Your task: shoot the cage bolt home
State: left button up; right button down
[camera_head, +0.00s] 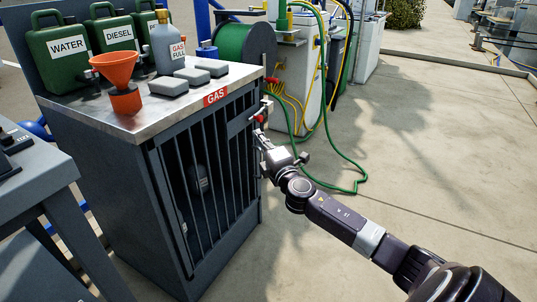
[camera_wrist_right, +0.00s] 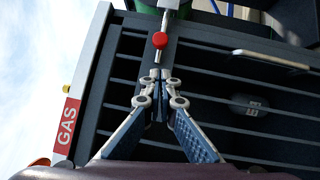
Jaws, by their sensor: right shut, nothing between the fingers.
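The grey gas cage (camera_head: 165,215) has a barred door and a red GAS label (camera_head: 216,96). The bolt's red knob (camera_head: 260,118) is at the door's right edge, near the top. In the right wrist view, the red knob (camera_wrist_right: 160,41) is on a short stem beside a bright metal rod (camera_wrist_right: 166,18). My right gripper (camera_head: 262,142) is at the door's right edge, just below the knob. In the wrist view its fingertips (camera_wrist_right: 160,80) are together, empty and apart from the knob. How far the bolt is engaged cannot be told. My left gripper is not in view.
On the cage top stand green cans (camera_head: 62,58), a grey gas bottle (camera_head: 167,48), an orange funnel (camera_head: 115,68) and grey blocks (camera_head: 192,76). A green hose (camera_head: 330,188) lies on the paving to the right. A grey bench (camera_head: 35,170) stands at left.

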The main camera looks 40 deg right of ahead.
jog(key=p+v, duration=0.1)
jog(key=v, duration=0.7)
jog(key=shift+s+f, duration=0.1)
jog(key=shift+s, duration=0.05)
dwell(0.5)
